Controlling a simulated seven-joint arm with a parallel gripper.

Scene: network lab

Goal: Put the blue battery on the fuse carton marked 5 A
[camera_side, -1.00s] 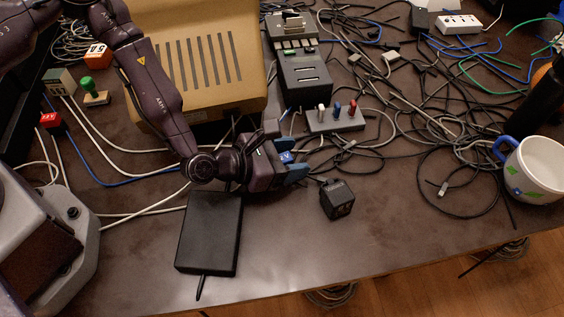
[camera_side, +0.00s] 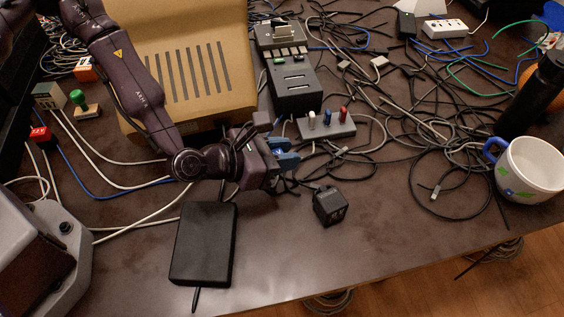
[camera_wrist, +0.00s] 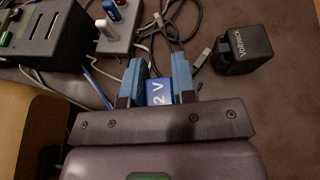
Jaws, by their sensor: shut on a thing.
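My gripper (camera_side: 290,153) is shut on a small blue block with white lettering ending in "2 V", which I take for the blue battery (camera_wrist: 159,92). In the wrist view the battery sits between the two blue fingers (camera_wrist: 158,62); its far part is hard to make out. In the side view the gripper is above the table, left of the black adapter and in front of the switch strip. An orange carton (camera_side: 84,69) stands at the far left beside my arm; its label, read as 5 A in the earlier frame, is hard to read now.
A large tan vented case (camera_side: 195,70) stands behind my arm. A black box (camera_side: 203,243), black adapter (camera_side: 329,204), mug (camera_side: 529,170) and tangled cables surround the gripper.

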